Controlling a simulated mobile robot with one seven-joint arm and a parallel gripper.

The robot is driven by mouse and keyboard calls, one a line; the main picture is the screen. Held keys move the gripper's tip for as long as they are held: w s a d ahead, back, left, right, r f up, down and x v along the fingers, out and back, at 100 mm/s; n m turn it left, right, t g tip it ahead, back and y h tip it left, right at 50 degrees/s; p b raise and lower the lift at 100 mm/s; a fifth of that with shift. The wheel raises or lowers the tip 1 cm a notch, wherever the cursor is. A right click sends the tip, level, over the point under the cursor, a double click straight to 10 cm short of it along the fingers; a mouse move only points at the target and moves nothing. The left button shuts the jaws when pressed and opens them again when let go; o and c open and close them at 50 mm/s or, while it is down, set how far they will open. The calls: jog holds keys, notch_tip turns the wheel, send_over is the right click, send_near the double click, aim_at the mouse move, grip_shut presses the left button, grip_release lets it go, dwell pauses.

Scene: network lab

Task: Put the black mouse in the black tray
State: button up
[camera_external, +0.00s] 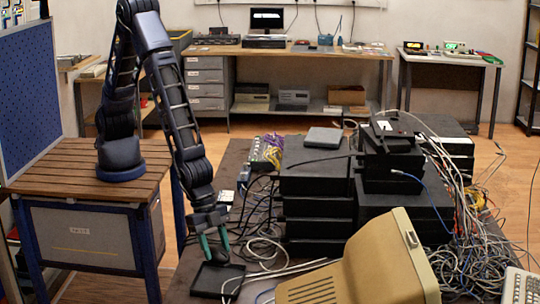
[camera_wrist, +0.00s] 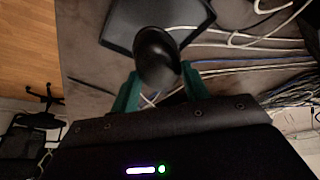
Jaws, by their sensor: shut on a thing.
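The black mouse (camera_wrist: 157,55) is held between the green fingers of my gripper (camera_wrist: 158,80) in the wrist view. The black tray (camera_wrist: 188,14) lies on the table just beyond the mouse, and the mouse overlaps its near edge in that picture. In the external view my gripper (camera_external: 214,245) points down over the far edge of the black tray (camera_external: 217,280). The mouse cannot be made out there. How high the mouse is above the tray is hard to tell.
A beige monitor (camera_external: 370,268) stands to the right of the tray. Stacked black boxes (camera_external: 318,205) stand behind it, with loose cables (camera_external: 265,255) between. Cables also lie beside the tray. The dark table (camera_external: 190,272) is bare left of the tray.

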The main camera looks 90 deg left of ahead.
jog(key=shift+f, duration=3.8)
jog(key=shift+f, duration=0.15)
jog(key=o, duration=1)
